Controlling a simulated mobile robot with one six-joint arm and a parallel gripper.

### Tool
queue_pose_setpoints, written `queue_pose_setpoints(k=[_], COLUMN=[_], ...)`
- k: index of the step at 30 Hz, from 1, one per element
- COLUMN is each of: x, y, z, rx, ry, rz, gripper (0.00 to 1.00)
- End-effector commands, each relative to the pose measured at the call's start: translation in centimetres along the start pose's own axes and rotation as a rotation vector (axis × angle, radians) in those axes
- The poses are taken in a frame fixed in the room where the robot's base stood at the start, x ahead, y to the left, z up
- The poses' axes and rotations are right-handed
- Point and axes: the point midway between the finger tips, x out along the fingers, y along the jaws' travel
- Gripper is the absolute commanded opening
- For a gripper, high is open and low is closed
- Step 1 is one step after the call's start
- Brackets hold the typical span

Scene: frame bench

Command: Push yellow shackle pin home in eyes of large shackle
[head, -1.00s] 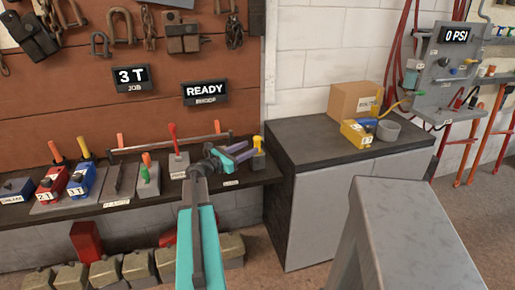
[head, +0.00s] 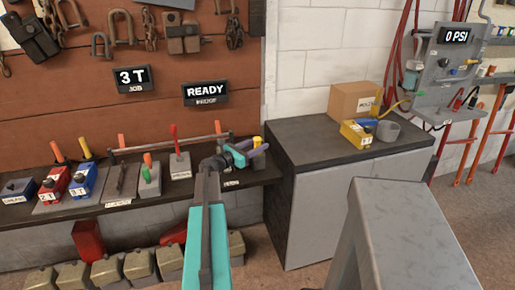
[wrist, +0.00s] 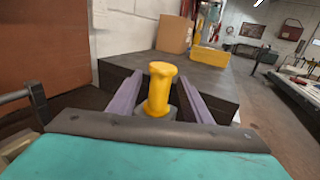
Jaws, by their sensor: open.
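The yellow shackle pin (wrist: 160,88) stands upright between the two purple fingers of my gripper (wrist: 160,72) in the wrist view. The fingers are open, with a gap to the pin on each side. A grey piece shows around the pin's lower end, partly hidden by my gripper. In the head view the pin's yellow top (head: 257,142) shows at the right end of the bench, behind my gripper (head: 256,150). I cannot make out the large shackle or its eyes around the pin, nor how deep the pin sits.
Left along the bench (head: 120,212) stand a red box (head: 52,184), a blue box (head: 86,181) and several coloured handles. A cabinet (head: 350,146) to the right carries a cardboard box (head: 356,101) and a yellow box (head: 356,134). Shackles (head: 122,30) hang on the wall.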

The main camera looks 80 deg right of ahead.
Motion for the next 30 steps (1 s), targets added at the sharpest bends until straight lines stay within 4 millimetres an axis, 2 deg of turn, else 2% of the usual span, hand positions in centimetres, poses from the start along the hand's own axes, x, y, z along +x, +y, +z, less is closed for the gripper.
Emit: queue_pose_setpoints(k=[4, 19, 20, 27, 30], x=[0.72, 0.68, 0.67, 0.77, 0.78], y=[-0.01, -0.04, -0.04, -0.1, -0.1], z=[0.0, -0.03, -0.03, -0.03, 0.04], rx=[0.0, 0.0, 0.0, 0.0, 0.0], ry=[0.0, 0.0, 0.0, 0.0, -0.002], rz=[-0.001, 0.0, 0.0, -0.002, -0.002], gripper=[0.45, 0.45, 0.43, 0.03, 0.0])
